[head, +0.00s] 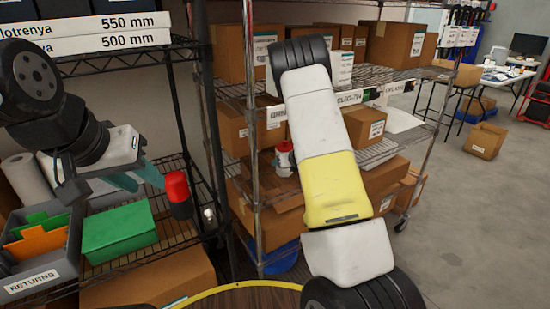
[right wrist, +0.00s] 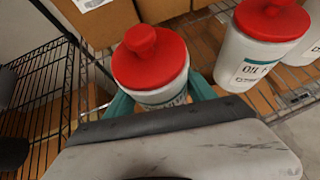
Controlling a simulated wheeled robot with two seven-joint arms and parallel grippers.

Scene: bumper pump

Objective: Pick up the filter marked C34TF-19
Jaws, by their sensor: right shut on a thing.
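A white canister with a red knobbed cap (right wrist: 150,60), likely a filter, is between the teal fingers of my right gripper (right wrist: 160,105) in the right wrist view. The gripper is shut on it. Its label is mostly hidden and its marking cannot be read. A similar canister (right wrist: 255,45), with a partly readable "OIL" label, stands to its right. In the head view a red-capped white canister (head: 284,158) shows beside my right arm; the right gripper is hidden there. My left gripper (head: 140,178) has its teal fingers apart and looks empty.
A red and black object (head: 178,195) is close to the left fingertips. A grey returns bin (head: 45,275) and a green box (head: 118,232) are on the left rack. Cardboard boxes (head: 395,45) fill the middle rack. Open floor (head: 470,210) lies to the right.

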